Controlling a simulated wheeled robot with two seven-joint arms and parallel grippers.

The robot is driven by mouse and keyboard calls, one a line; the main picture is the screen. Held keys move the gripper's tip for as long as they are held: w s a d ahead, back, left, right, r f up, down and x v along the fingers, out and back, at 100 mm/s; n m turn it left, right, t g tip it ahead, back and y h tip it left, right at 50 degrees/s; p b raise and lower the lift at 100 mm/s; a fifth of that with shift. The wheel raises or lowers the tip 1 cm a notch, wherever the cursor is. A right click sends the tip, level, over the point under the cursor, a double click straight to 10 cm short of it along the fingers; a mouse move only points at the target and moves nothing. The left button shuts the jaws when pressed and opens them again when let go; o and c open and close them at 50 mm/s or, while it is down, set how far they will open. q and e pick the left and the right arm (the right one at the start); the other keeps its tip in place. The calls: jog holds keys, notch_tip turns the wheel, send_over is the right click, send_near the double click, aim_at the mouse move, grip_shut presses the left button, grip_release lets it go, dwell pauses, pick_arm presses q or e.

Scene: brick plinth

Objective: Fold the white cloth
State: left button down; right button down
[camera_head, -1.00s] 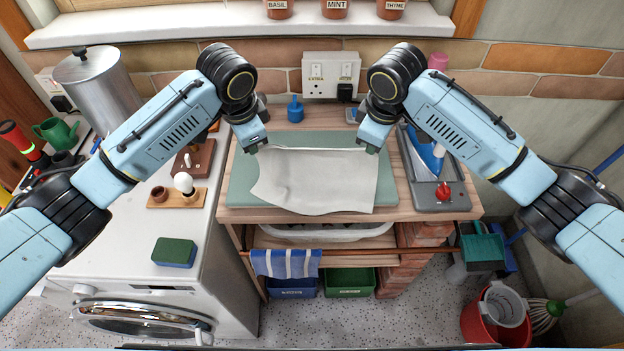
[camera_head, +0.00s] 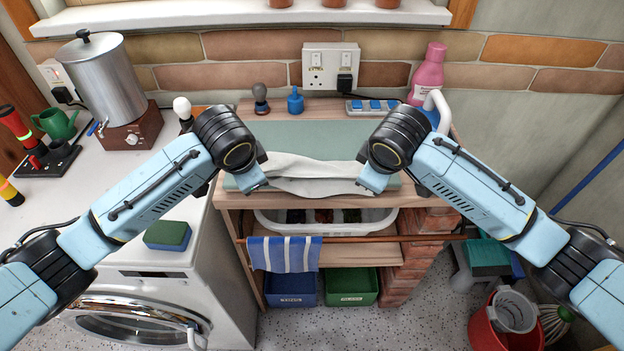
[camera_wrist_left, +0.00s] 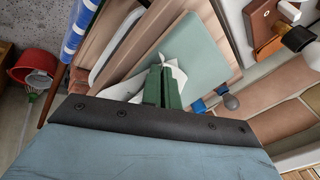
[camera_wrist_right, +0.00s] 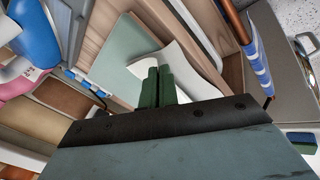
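The white cloth (camera_head: 312,186) lies at the front of the green mat (camera_head: 315,137), folded over with its layers bunched toward the front edge. My left gripper (camera_head: 256,184) is shut on the cloth's left corner. My right gripper (camera_head: 370,184) is shut on its right corner. In the left wrist view, the cloth (camera_wrist_left: 178,76) shows beside closed green fingers (camera_wrist_left: 162,72). In the right wrist view, the cloth (camera_wrist_right: 184,60) spreads from the closed fingers (camera_wrist_right: 158,74). The undersides of the layers are hidden.
The mat's back part is bare. A white light bulb (camera_head: 182,108) and a blue-and-green sponge (camera_head: 168,236) are on the left counter. A striped towel (camera_head: 285,254) hangs below the front edge.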

pick_arm(q)
jog(key=shift+f+t, duration=0.3)
jog(key=shift+f, duration=0.25)
pick_arm(e)
jog(key=shift+d+f+t, duration=0.1)
jog(key=shift+f+t, duration=0.2)
jog(key=shift+f, duration=0.25)
pick_arm(q)
jog(key=c, duration=1.3)
grip_release()
pick_arm(e)
jog(key=c, duration=1.3)
grip_release()
pick_arm(q)
jog(key=shift+r, duration=0.15)
pick_arm(e)
jog(key=shift+r, duration=0.15)
